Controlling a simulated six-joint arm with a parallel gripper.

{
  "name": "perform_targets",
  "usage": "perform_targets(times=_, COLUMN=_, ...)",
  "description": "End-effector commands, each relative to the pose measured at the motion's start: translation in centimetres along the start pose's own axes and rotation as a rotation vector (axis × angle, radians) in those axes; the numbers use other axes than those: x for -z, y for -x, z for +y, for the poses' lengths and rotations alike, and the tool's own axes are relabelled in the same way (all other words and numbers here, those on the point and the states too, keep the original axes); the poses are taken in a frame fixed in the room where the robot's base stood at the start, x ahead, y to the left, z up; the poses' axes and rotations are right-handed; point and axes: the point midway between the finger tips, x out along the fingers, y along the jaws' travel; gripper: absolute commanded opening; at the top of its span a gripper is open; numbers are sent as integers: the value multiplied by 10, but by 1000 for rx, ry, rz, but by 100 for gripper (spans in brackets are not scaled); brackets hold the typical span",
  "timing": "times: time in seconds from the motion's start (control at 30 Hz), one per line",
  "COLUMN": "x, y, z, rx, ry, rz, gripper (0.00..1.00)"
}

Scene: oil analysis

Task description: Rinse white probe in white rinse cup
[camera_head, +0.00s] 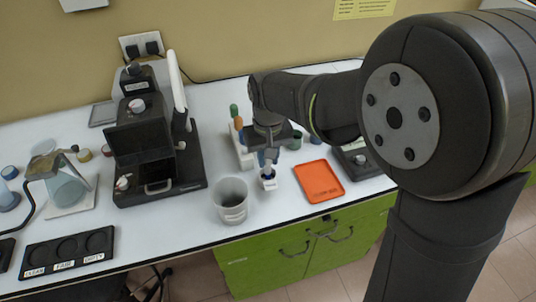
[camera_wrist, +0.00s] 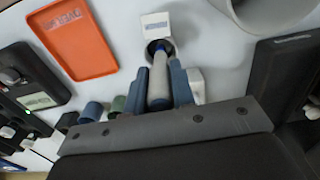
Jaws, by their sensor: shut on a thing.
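My gripper (camera_head: 268,157) points down over the bench, just above the small white rinse cup (camera_head: 268,182). In the wrist view its two blue-grey fingers (camera_wrist: 160,88) are shut on the white probe (camera_wrist: 158,78), a pale grey-white cylinder. The probe's far end lines up with the dark round opening of the rinse cup (camera_wrist: 152,48), which has a white label plate beside it. The end appears at or inside the mouth; its depth cannot be told. In the head view the gripper mostly hides the probe.
A white rack (camera_head: 242,152) with green and orange handles stands just left of my gripper. A grey bin (camera_head: 231,203) stands front left, an orange tray (camera_head: 318,182) right. A black instrument (camera_head: 150,140) stands farther left, a black device (camera_head: 360,162) at right.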

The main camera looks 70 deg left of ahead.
Motion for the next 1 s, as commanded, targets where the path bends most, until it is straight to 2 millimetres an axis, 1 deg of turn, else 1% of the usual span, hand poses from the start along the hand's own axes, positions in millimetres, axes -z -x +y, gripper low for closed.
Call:
perform_targets(times=0.6, x=0, y=-18, z=0, rx=0, ry=0, rz=0, gripper=0)
perform_targets(times=1.0, x=0, y=-20, z=0, rx=0, ry=0, rz=0, gripper=0)
